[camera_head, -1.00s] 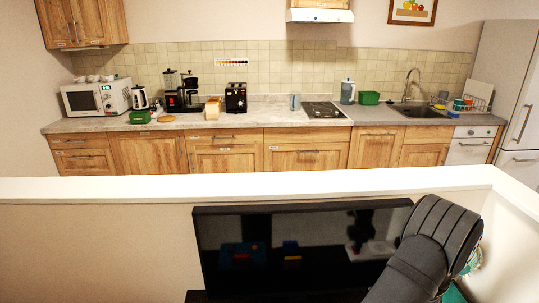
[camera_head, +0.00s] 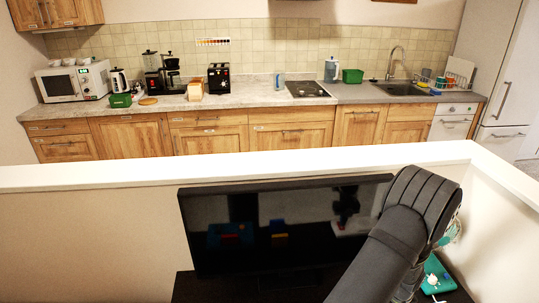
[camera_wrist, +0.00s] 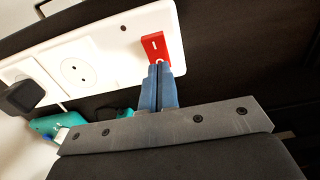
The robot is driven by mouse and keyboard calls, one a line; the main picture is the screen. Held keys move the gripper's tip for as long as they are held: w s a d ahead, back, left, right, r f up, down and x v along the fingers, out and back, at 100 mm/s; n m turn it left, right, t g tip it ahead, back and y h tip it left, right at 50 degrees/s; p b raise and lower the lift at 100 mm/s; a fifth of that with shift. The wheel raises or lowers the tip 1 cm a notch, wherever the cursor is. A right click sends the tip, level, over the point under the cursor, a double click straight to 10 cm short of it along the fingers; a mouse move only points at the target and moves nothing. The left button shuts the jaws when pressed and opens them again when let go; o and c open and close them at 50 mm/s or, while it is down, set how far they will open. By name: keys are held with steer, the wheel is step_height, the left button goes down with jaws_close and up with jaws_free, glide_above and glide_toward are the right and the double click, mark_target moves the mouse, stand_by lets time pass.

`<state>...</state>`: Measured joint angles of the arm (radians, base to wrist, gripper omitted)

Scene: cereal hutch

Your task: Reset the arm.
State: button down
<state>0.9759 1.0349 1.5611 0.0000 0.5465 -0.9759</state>
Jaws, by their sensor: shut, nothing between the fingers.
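My gripper (camera_wrist: 158,80) shows in the wrist view with its two blue fingers together and nothing between them. The fingertips are close to a red switch (camera_wrist: 155,47) on a white socket panel (camera_wrist: 108,47). I cannot tell whether they touch it. In the head view my black arm rises at the lower right, and my gripper is hidden there.
A dark screen (camera_head: 290,235) stands left of my arm, before a low white-topped wall (camera_head: 240,167). A teal object (camera_head: 437,272) lies right of the arm. A black plug (camera_wrist: 24,96) sits in the panel. The kitchen counter (camera_head: 255,97) is beyond the wall.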

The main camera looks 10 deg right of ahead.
steer(key=shift+f, duration=0.4)
steer(key=s+r, duration=0.2)
steer(key=r, duration=1.1)
steer(key=s+r+t, duration=0.1)
steer(key=s+r, duration=0.1)
steer(key=r, duration=1.1)
steer(key=shift+s+d+r, duration=0.25)
steer(key=shift+s+d, duration=0.05)
steer(key=shift+d, duration=0.05)
